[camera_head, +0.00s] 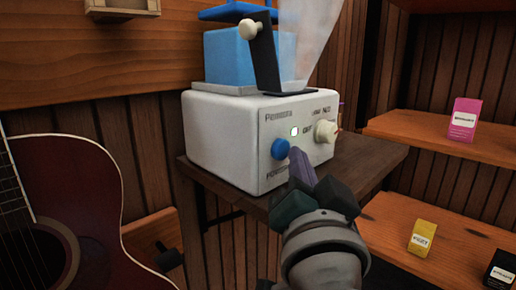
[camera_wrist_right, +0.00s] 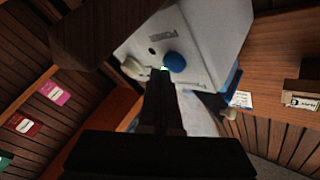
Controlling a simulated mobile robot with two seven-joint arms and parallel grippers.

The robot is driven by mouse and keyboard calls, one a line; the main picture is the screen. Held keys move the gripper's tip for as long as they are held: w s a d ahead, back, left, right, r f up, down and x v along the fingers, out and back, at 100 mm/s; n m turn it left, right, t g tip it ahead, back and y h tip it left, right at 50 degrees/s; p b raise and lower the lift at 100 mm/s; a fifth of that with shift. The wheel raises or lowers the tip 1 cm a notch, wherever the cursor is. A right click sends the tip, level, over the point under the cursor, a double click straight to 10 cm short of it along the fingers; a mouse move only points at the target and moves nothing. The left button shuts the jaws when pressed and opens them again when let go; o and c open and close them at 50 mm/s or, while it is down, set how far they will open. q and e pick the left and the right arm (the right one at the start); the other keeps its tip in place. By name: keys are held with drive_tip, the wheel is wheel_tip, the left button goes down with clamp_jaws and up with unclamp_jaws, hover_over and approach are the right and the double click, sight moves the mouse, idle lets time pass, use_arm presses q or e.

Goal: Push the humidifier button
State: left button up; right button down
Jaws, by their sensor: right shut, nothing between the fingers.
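The humidifier (camera_head: 232,140) is a white box with a blue tank (camera_head: 232,55) and a clear part on top. It stands on a dark wooden shelf. Its front has a blue round button (camera_head: 280,148), a small white lit square (camera_head: 294,131) and a cream knob (camera_head: 326,131). The blue button also shows in the right wrist view (camera_wrist_right: 175,62). My right gripper (camera_head: 298,152) is shut and empty, its tips close in front of the panel, just right of the blue button. I cannot tell whether they touch the panel. My left gripper is not in view.
The dark shelf (camera_head: 365,165) holds the humidifier. A red-brown guitar (camera_head: 85,185) hangs at the left. Wooden shelves at the right carry a pink box (camera_head: 463,120), a yellow box (camera_head: 422,238) and a black box (camera_head: 499,270).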

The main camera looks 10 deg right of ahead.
drive_tip(key=shift+w+a, duration=0.3)
drive_tip(key=shift+w, duration=0.05)
idle(0.8)
drive_tip(key=shift+s+d+p, duration=0.4)
drive_tip(key=shift+s+p, duration=0.05)
drive_tip(key=shift+s, duration=0.05)
drive_tip(key=shift+s+d, duration=0.2)
drive_tip(key=shift+s, duration=0.05)
drive_tip(key=shift+s+d, duration=0.2)
drive_tip(key=shift+s, duration=0.05)
drive_tip(key=s+d+p, duration=0.1)
drive_tip(key=s, duration=0.1)
drive_tip(key=s+d+p, duration=0.1)
drive_tip(key=s+d, duration=0.1)
drive_tip(key=shift+s+d, duration=0.1)
drive_tip(key=shift+d, duration=0.05)
